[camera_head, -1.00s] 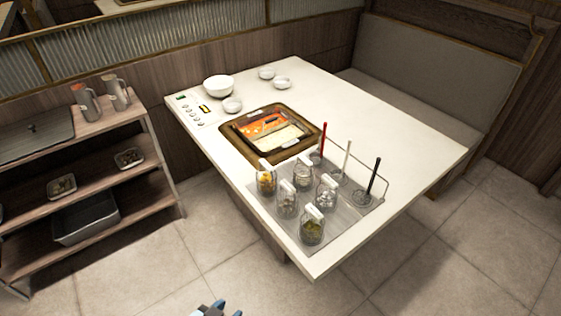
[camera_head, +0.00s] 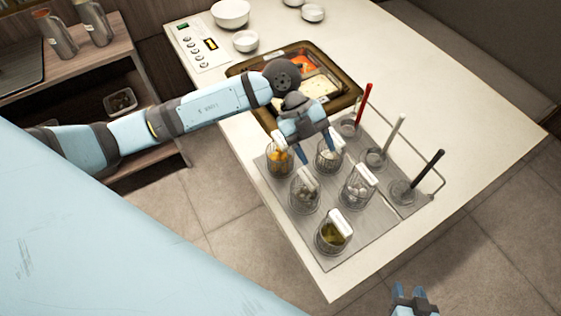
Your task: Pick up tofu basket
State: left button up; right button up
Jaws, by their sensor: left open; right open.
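Several wire baskets with white handles stand on a grey tray (camera_head: 275,195) on the table. The back-right basket (camera_head: 328,157) has pale contents, and so does the middle-right basket (camera_head: 357,190); I cannot tell for sure which holds tofu. My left gripper (camera_head: 321,154) is open and points down over the back-right basket, its fingers at either side of the basket's top. Whether they touch it is unclear. My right gripper (camera_head: 410,290) is open and empty at the bottom edge, in front of the table.
Baskets with orange (camera_head: 279,160), greyish (camera_head: 304,193) and green (camera_head: 331,237) contents stand close by. Red, white and black-handled ladles (camera_head: 430,170) stand at the right by a wire rail. The table's right side is clear.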

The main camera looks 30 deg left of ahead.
pick_arm(q)
jog(key=w+a+n+t+y+b, duration=0.15)
jog(key=w+a+n+y, duration=0.4)
jog(key=a, duration=0.65)
jog(key=m+y, duration=0.2)
send_over(281, 139)
jog(key=shift+t, duration=0.45)
notch_tip(281, 139, down, 6)
jog(key=shift+a+f+p, duration=0.1)
jog(key=shift+f+p, duration=0.1)
jog(key=shift+p, duration=0.1)
jog(key=shift+f+p, duration=0.4)
jog(key=shift+f, duration=2.8)
grip_shut()
